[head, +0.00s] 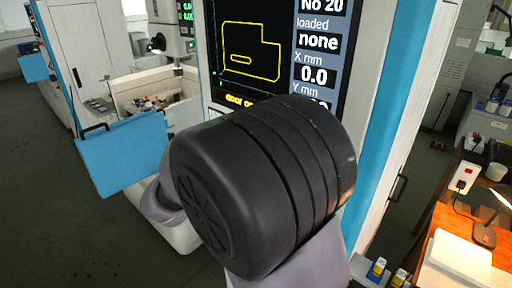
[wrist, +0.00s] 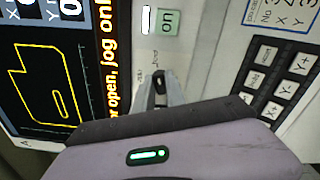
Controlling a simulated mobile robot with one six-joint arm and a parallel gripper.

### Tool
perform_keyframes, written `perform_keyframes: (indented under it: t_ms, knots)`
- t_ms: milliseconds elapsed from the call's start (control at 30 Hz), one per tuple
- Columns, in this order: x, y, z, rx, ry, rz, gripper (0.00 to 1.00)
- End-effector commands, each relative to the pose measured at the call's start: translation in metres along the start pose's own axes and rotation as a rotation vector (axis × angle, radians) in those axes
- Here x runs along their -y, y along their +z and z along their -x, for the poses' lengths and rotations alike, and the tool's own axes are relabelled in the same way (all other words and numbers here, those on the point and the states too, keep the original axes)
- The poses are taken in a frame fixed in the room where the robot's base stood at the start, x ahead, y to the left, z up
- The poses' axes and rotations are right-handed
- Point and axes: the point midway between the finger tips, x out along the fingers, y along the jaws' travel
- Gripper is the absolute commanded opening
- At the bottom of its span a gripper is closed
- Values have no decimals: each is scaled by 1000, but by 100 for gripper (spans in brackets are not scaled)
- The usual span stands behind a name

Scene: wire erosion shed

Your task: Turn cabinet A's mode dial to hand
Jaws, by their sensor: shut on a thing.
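The cabinet's control panel (wrist: 205,45) fills the middle of the wrist view, turned sideways. On it, my gripper (wrist: 159,88) is shut on a small dark knob, the mode dial (wrist: 159,83), with a grey finger on either side. The fingers cover most of the dial, and I cannot read where it points. Small marks beside it are too blurred to read. In the head view, the cabinet's screen (head: 250,50) shows a yellow outline; my own dark arm link hides the gripper and dial.
In the head view, a blue door (head: 125,152) stands open at left. An orange-brown bench (head: 440,240) with a lamp (head: 485,235) is at right.

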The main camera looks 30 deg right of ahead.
Motion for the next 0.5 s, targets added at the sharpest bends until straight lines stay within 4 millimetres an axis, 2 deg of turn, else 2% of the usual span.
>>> perform_keyframes:
  t_ms: [233,267,333,367,500]
  knots:
    - [0,0,0,0,0,-2,0]
    - [0,0,0,0,0,-2,19]
    - [0,0,0,0,0,-2,33]
    - [0,0,0,0,0,-1,37]
    - [0,0,0,0,0,-1,37]
